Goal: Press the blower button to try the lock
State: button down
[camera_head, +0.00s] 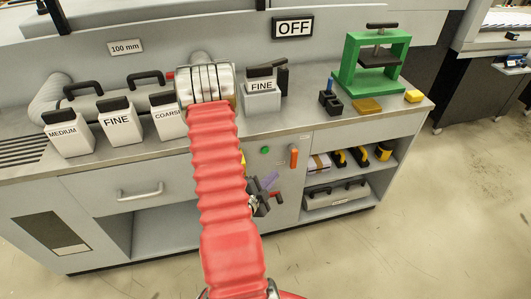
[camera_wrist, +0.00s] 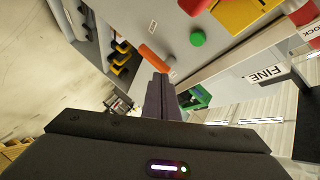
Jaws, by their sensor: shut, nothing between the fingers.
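A round green button (camera_head: 265,150) sits on the cabinet's front panel, just under the worktop edge. It shows large in the wrist view (camera_wrist: 197,38), and I cannot read any label on it. My gripper (camera_head: 269,179) is shut and empty, below the button in the head view. In the wrist view its dark fingers (camera_wrist: 160,80) end below and left of the button, apart from it. An orange handle (camera_head: 294,157) is right of the button; in the wrist view it (camera_wrist: 153,56) lies between the button and my fingertips. A sign (camera_head: 293,27) reads OFF.
Label blocks marked MEDIUM (camera_head: 68,138), FINE (camera_head: 121,125) and COARSE stand on the worktop. A second FINE block (camera_head: 262,96) stands beside a ribbed metal part (camera_head: 207,83). A green press (camera_head: 375,62) is at right. Open shelves (camera_head: 345,182) hold yellow-and-black tools.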

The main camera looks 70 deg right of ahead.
jog(key=shift+d, duration=0.1)
jog(key=w+d, duration=0.4)
jog(key=d, duration=0.3)
jog(key=shift+w+d, duration=0.2)
jog(key=shift+w, duration=0.05)
jog(key=shift+w+d, duration=0.1)
dwell(2.2)
jog(key=shift+w+d, duration=0.2)
jog(key=shift+d, duration=0.05)
jog(key=shift+w+d+r, duration=0.1)
jog(key=shift+w+d, duration=0.1)
jog(key=shift+d, duration=0.4)
dwell(2.0)
jog(key=shift+s+a+r, duration=0.1)
jog(key=shift+a, duration=0.25)
dwell(0.4)
jog(key=shift+s+a, duration=0.4)
jog(key=shift+a, duration=0.35)
jog(key=shift+s+a, duration=0.4)
jog(key=shift+a, duration=0.3)
jog(key=shift+s+a, duration=0.4)
jog(key=shift+a, duration=0.35)
